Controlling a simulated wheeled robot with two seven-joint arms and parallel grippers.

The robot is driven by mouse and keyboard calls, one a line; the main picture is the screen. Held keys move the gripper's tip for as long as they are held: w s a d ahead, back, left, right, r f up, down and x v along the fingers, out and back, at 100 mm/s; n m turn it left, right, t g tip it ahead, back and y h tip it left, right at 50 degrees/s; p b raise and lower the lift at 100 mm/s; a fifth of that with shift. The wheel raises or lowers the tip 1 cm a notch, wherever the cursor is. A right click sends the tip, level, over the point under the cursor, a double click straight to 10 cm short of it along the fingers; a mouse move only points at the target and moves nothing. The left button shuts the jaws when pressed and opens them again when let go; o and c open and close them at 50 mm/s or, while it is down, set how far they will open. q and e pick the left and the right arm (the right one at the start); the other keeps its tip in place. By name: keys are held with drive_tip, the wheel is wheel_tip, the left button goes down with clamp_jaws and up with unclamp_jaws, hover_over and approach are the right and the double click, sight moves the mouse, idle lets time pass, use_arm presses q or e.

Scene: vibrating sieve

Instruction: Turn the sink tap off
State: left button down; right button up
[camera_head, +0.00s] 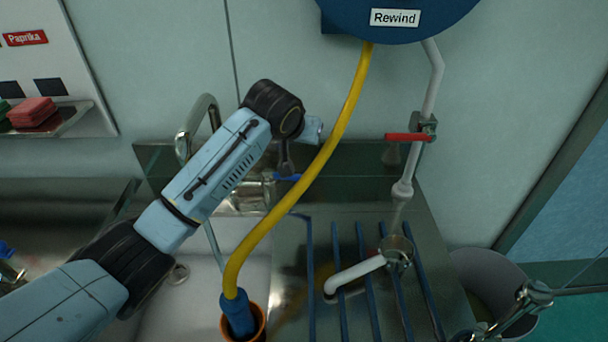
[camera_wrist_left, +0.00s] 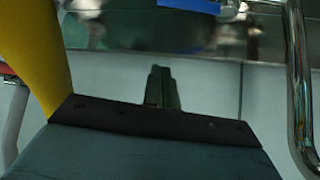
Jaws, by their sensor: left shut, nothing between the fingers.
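The sink tap has a chrome curved spout (camera_head: 185,141) at the back of the sink and a blue handle (camera_head: 287,178) to its right. In the left wrist view the blue handle (camera_wrist_left: 190,8) is cut by the top edge and the chrome pipe (camera_wrist_left: 298,85) stands at right. My left gripper (camera_head: 286,168) is shut and empty, just above the blue handle in the head view; I cannot tell whether it touches. Its closed fingers (camera_wrist_left: 162,88) also show in the left wrist view. A thin pale streak (camera_head: 213,245) hangs over the sink, perhaps water.
A yellow hose (camera_head: 338,122) runs from the blue reel (camera_head: 400,22) down past my left gripper into an orange-rimmed holder (camera_head: 262,322). A white pipe with a red lever (camera_head: 407,137) stands at right. Blue bars (camera_head: 338,250) cross the drainer. A grey bin (camera_head: 490,265) stands at right.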

use_arm(q)
wheel_tip(320, 180, down, 3)
drive_tip(key=shift+w+f+b, duration=0.15)
drive_tip(key=shift+f+b, duration=0.05)
drive_tip(key=shift+b, duration=0.95)
use_arm(e)
wheel_tip(320, 180, down, 3)
drive_tip(key=shift+s+f, duration=0.1)
drive_tip(key=shift+f, duration=0.05)
use_arm(q)
drive_tip(key=shift+w, duration=0.1)
drive_tip(key=shift+b+x, duration=1.25)
drive_tip(key=shift+x, duration=3.75)
drive_tip(key=shift+s+a+f+p, duration=0.15)
drive_tip(key=shift+s+a+p, duration=0.1)
drive_tip(key=shift+s, duration=0.4)
drive_tip(key=shift+s+a+f+p, duration=0.1)
drive_tip(key=shift+s+a+p, duration=0.1)
drive_tip(key=shift+s, duration=0.45)
drive_tip(key=shift+s+a+f+p, duration=0.15)
drive_tip(key=shift+s+a+p, duration=0.1)
drive_tip(key=shift+s, duration=0.4)
use_arm(e)
drive_tip(key=shift+f, duration=0.55)
drive_tip(key=shift+w, duration=0.2)
